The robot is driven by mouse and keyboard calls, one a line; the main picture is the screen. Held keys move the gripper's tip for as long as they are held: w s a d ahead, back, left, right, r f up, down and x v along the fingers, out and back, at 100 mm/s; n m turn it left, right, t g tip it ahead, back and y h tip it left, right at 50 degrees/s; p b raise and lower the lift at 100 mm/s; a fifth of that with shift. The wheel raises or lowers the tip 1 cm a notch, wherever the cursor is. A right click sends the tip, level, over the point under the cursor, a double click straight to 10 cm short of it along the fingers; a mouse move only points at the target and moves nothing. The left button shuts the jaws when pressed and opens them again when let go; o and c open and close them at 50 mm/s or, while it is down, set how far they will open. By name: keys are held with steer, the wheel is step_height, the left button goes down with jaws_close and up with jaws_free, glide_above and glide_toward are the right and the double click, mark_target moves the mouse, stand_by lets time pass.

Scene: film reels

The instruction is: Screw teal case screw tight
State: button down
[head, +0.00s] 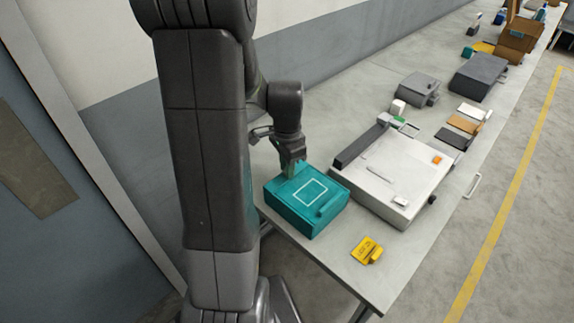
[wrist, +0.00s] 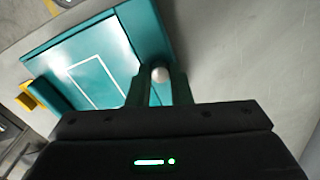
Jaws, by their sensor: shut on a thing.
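The teal case (head: 296,212) lies flat near the table's front left corner, with a white square outline on its lid. In the wrist view the case (wrist: 90,60) fills the upper left. My gripper (head: 291,172) is over the case's back left edge, pointing down. In the wrist view my gripper (wrist: 160,88) is shut on a small pale rounded screw head (wrist: 160,74) at the case's edge. The screw's shaft and how far it sits in the case are hidden.
A white flat device (head: 390,180) with a dark bar along one side stands right of the case. Grey boxes (head: 478,76) and small cards stand farther back. Bare table (head: 345,285) shows at the front.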

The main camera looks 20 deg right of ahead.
steer(key=c, duration=1.3)
jaws_free()
steer(key=shift+r, duration=0.1)
step_height(320, 180, up, 14)
steer(key=shift+f, duration=0.15)
steer(key=shift+f, duration=0.1)
step_height(320, 180, down, 14)
steer(key=shift+r, duration=0.1)
steer(key=shift+r, duration=0.15)
